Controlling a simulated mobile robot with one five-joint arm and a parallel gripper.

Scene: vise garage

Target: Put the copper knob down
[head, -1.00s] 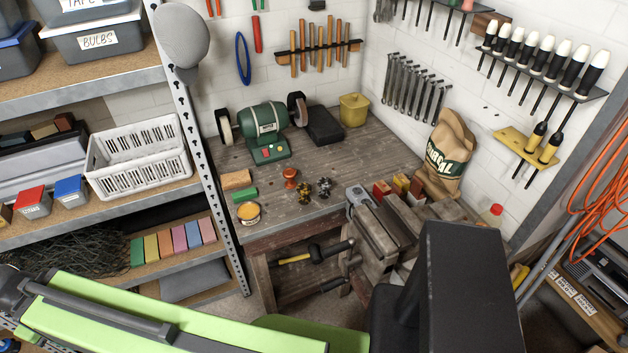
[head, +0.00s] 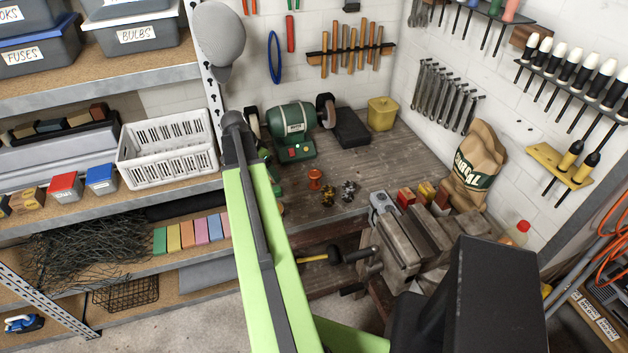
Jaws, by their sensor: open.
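The copper knob (head: 315,179), a shiny orange-red knob, stands upright on the wooden workbench (head: 370,160), in front of the green bench grinder (head: 296,125). Nothing touches it. My green arm rises from the bottom of the head view to a dark joint left of the grinder. I cannot make out my gripper or its fingers; the arm's end is hidden or out of sight.
Two small dark gear-like parts (head: 328,197) lie right of the knob. A vise (head: 400,235) stands at the bench front. A white basket (head: 168,148) sits on the left shelf. My arm covers part of the bench's left end.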

